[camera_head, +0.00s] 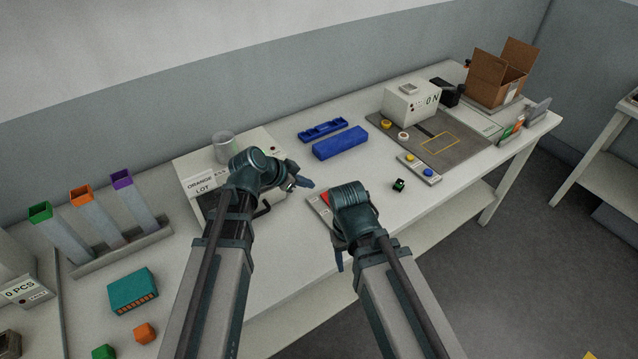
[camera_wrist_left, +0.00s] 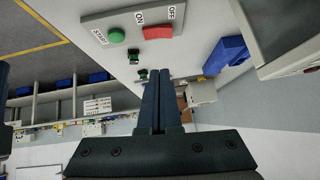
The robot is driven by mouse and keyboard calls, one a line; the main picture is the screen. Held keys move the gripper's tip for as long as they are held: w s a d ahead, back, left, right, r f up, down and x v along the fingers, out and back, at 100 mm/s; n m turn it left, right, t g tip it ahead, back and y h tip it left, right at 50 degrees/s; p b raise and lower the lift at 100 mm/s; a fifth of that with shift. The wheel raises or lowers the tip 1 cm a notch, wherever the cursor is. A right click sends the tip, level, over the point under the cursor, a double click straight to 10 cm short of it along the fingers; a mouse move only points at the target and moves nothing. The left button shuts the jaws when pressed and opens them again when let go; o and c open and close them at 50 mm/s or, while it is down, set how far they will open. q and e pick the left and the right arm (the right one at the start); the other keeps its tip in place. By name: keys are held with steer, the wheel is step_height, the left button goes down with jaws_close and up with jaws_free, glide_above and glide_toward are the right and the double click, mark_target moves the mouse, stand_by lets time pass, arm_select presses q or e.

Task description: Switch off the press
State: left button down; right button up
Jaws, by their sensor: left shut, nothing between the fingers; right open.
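A grey switch panel with a red rocker switch (camera_wrist_left: 158,32) and a green START button (camera_wrist_left: 117,35) shows in the left wrist view. ON and OFF labels stand beside the rocker; I cannot tell which side is pressed. In the head view the panel (camera_head: 317,203) is partly hidden by my right arm. My left gripper (camera_head: 304,183) is shut and empty, just left of the panel and apart from it; its closed fingers (camera_wrist_left: 161,102) show in the wrist view. My right gripper (camera_head: 339,262) is open, pointing down at the table's front edge, its fingers mostly hidden. A white box (camera_head: 410,100) reading ON stands at the back right.
A white machine labelled ORANGE LOT (camera_head: 205,183) stands behind my left arm. Blue trays (camera_head: 340,143) lie behind the panel. A button panel (camera_head: 419,167) and a small green part (camera_head: 398,185) lie to the right. A cardboard box (camera_head: 497,80) is far right.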

arm_select(q)
steer(key=shift+w+a+r, duration=0.25)
steer(key=shift+w+r, duration=0.1)
steer(key=shift+w, duration=0.15)
steer(key=b, duration=0.8)
glide_above(329, 193)
steer(key=s+a, duration=0.1)
steer(key=s, duration=0.1)
steer(key=f, duration=0.8)
steer(key=shift+a, duration=0.2)
steer(key=shift+s+a+f+b, duration=0.1)
steer(key=shift+a+f+b, duration=0.1)
steer(key=shift+f+b, duration=1.3)
steer(key=shift+f, duration=0.05)
steer(key=shift+a, duration=0.1)
